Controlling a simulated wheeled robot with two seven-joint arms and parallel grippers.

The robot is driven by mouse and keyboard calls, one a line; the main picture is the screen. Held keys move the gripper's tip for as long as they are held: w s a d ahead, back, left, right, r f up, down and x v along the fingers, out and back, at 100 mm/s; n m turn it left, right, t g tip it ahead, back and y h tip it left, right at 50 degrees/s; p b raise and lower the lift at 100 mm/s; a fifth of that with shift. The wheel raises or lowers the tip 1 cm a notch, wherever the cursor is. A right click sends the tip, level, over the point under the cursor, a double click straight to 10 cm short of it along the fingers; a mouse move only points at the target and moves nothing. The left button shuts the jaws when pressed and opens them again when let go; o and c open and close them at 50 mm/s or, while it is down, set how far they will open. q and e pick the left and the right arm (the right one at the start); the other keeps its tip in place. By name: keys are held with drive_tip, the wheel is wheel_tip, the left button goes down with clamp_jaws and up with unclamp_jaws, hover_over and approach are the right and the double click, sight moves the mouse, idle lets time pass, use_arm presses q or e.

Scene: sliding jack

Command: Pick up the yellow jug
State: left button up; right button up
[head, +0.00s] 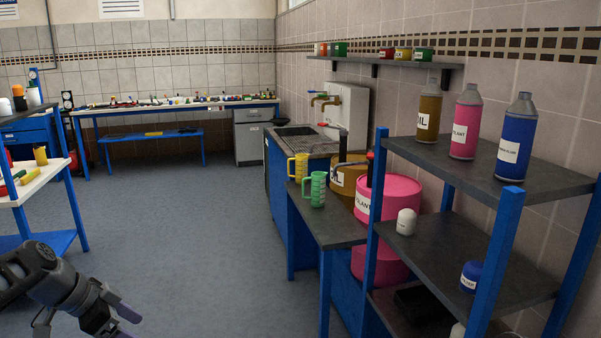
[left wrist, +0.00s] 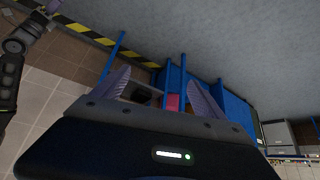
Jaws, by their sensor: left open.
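The yellow jug (head: 298,166) stands upright on the dark top of a low blue-framed bench (head: 335,228), in the middle of the head view. A green jug (head: 317,188) stands just in front of it to the right. My left gripper (head: 118,322) is low at the bottom left of the head view, far from the yellow jug. In the left wrist view its two fingers (left wrist: 158,88) are spread with nothing between them. I cannot make out the yellow jug in the left wrist view.
Large oil and pink coolant drums (head: 390,193) stand behind the jugs. A blue-framed shelf (head: 480,165) with bottles rises at the right. A sink (head: 297,131) is farther back. A cluttered workbench (head: 180,104) lines the far wall. The grey floor (head: 190,215) is clear.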

use_arm(q)
drive_tip(key=s+d+f+n+g, duration=0.15)
drive_tip(key=d+f, duration=0.25)
drive_tip(key=f, duration=0.5)
drive_tip(key=s+d+f+n+y, duration=0.1)
drive_tip(key=s+d+f+n, duration=0.15)
drive_tip(key=d+f, duration=0.45)
drive_tip(key=s+d+f+n+g, duration=0.1)
drive_tip(key=s+d+f+n, duration=0.15)
drive_tip(key=f, duration=0.95)
drive_tip(key=s+d+f+n, duration=0.2)
drive_tip(key=s+d+f, duration=0.1)
drive_tip(key=s, duration=0.3)
drive_tip(key=s+d+f+n+p, duration=0.1)
drive_tip(key=s+d+f+n, duration=0.1)
drive_tip(key=s+d+f, duration=0.2)
drive_tip(key=s+d+f+n, duration=0.2)
drive_tip(key=s+d, duration=0.3)
drive_tip(key=s, duration=0.4)
drive_tip(key=shift+s+f+g, duration=0.15)
drive_tip(key=shift+f+g, duration=0.2)
drive_tip(key=shift+f, duration=0.35)
drive_tip(key=shift+d, duration=0.1)
drive_tip(key=shift+c, duration=0.5)
